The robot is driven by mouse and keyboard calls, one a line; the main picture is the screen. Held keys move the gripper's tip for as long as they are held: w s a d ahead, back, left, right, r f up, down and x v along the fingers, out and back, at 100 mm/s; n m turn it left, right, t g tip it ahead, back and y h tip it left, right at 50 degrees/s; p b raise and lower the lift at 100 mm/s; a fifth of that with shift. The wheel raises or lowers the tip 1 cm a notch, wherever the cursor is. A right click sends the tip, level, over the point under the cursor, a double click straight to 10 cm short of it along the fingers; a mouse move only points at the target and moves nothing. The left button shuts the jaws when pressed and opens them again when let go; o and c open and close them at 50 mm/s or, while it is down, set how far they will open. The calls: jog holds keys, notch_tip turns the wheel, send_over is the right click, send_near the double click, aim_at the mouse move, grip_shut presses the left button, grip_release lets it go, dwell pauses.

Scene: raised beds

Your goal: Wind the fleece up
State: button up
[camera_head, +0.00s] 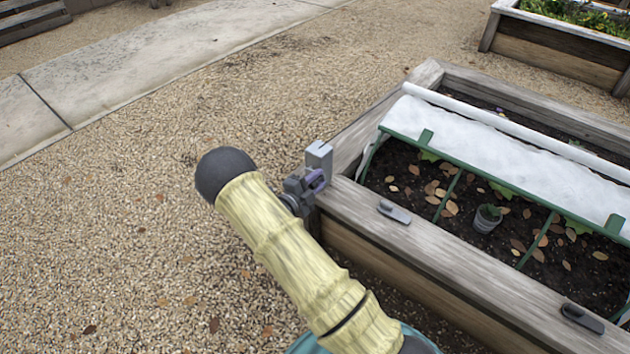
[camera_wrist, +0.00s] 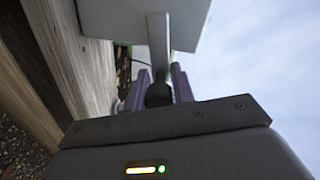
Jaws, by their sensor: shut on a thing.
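The white fleece (camera_head: 520,160) lies over the upper part of a green hoop frame (camera_head: 445,197) on the raised bed. A white roll (camera_head: 500,122) runs along its far side. A grey winder box (camera_head: 319,158) sits at the bed's near left corner and also fills the top of the wrist view (camera_wrist: 110,20). A grey crank arm (camera_wrist: 158,50) runs from it to a dark knob (camera_wrist: 158,94). My gripper (camera_head: 312,184) is beside the box, its purple jaws (camera_wrist: 162,88) shut on the knob. The fingertips are small and partly hidden in the head view.
The bed's timber edge (camera_head: 460,255) carries two grey clips (camera_head: 394,211) (camera_head: 582,318). Soil below the fleece holds leaves and a small grey pot (camera_head: 487,218). Another planted bed (camera_head: 560,45) stands at the back right. Gravel (camera_head: 130,210) on the left is open.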

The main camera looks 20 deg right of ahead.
notch_tip(320, 180, down, 6)
jog(key=w+a+m+b, duration=0.2)
jog(key=m+b, duration=1.3)
jog(key=b, duration=0.1)
jog(key=shift+w+f+t+y+b, duration=0.15)
jog(key=shift+w+t+y+b, duration=0.15)
jog(key=shift+t+b, duration=0.1)
jog(key=o, duration=1)
jog(key=shift+c, duration=0.2)
jog(key=p+v, duration=0.6)
jog(key=v, duration=1.1)
jog(key=shift+s+a, duration=0.15)
